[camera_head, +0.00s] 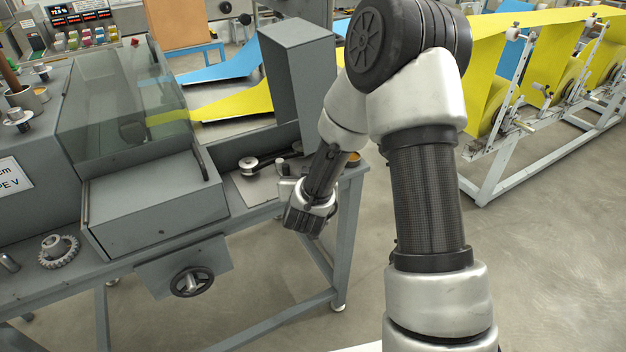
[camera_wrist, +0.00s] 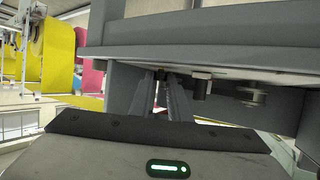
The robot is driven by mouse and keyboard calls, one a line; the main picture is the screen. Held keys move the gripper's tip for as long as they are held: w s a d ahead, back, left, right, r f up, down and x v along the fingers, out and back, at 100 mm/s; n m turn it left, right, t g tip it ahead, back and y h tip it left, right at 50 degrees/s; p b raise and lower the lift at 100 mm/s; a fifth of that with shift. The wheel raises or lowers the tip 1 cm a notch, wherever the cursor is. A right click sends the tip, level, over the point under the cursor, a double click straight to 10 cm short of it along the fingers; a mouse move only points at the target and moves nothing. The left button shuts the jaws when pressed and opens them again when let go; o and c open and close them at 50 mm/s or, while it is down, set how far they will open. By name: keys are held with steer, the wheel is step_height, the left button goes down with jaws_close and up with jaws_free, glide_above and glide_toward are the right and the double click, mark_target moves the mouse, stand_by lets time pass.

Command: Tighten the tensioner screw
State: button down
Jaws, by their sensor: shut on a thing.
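In the wrist view, the two long fingers of my gripper (camera_wrist: 166,90) reach forward and are close together under the machine's grey edge. Their tips are closed on a small dark piece, the tensioner screw (camera_wrist: 161,74), mostly hidden between them. In the head view, my wrist is at the right end of the grey machine bench, by the belt and its pulley (camera_head: 248,163). The fingertips and the screw cannot be made out there.
A short cylindrical post (camera_wrist: 202,86) and a roller (camera_wrist: 252,97) sit close right of my fingers in the wrist view. A handwheel (camera_head: 191,282) hangs at the bench front. A toothed gear (camera_head: 59,251) lies on the bench.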

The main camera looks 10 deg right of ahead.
steer(key=m+h, duration=0.1)
steer(key=h, duration=0.1)
steer(key=a+m+g+h, duration=0.1)
steer(key=m+h, duration=0.1)
steer(key=shift+w+a+r+m+g+p, duration=0.15)
steer(key=shift+w+m+g+p, duration=0.05)
steer(key=shift+m+g+p, duration=0.15)
steer(key=shift+w+a+m+g+h+p, duration=0.1)
steer(key=shift+m+g+h+p, duration=0.45)
steer(key=shift+m+h, duration=0.2)
steer(key=shift+w+a+m+g+h+p, duration=0.1)
steer(key=shift+m+g+h+p, duration=0.3)
steer(key=shift+m+g+h, duration=0.35)
steer(key=shift+d, duration=0.1)
steer(key=c, duration=1.7)
jaws_free()
steer(key=shift+o, duration=0.2)
steer(key=shift+t, duration=0.25)
